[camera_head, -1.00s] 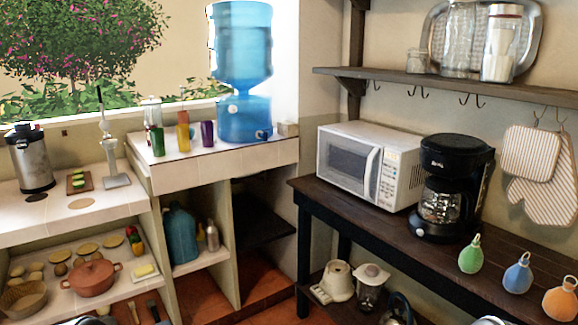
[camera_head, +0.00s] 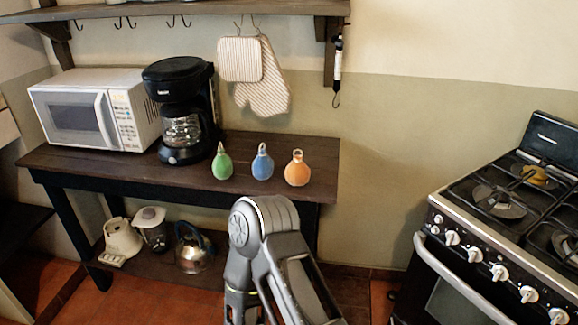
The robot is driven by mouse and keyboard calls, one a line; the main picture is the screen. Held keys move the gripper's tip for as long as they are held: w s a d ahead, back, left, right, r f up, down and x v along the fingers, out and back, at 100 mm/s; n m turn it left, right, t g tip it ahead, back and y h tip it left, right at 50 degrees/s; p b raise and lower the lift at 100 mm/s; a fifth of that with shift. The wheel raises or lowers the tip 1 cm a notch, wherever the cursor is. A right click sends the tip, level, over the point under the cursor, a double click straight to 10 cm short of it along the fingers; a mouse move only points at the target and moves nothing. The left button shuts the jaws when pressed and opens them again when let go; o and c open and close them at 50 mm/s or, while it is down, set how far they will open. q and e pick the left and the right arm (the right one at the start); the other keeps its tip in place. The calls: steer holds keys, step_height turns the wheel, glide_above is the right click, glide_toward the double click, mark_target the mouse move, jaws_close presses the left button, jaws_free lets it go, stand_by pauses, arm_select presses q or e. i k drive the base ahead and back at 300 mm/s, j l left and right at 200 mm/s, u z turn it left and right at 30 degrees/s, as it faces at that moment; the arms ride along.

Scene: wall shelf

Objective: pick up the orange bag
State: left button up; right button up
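The orange bag (camera_head: 297,170) stands upright at the right end of the dark wooden table, with a small loop at its top. The blue bag (camera_head: 262,164) stands to its left, and the green bag (camera_head: 222,164) stands further left. The bags are apart from each other. A grey link of one of my arms shows at the bottom middle, below and in front of the bags. Neither gripper shows in this view.
A black coffee maker (camera_head: 182,112) and a white microwave (camera_head: 92,110) take up the left of the dark table (camera_head: 150,172). Striped mitts (camera_head: 262,92) hang on the wall behind. A gas stove (camera_head: 500,225) stands at the right. A kettle (camera_head: 194,252) sits on the lower shelf.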

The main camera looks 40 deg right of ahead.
mark_target(297, 173)
steer(key=z, duration=1.55)
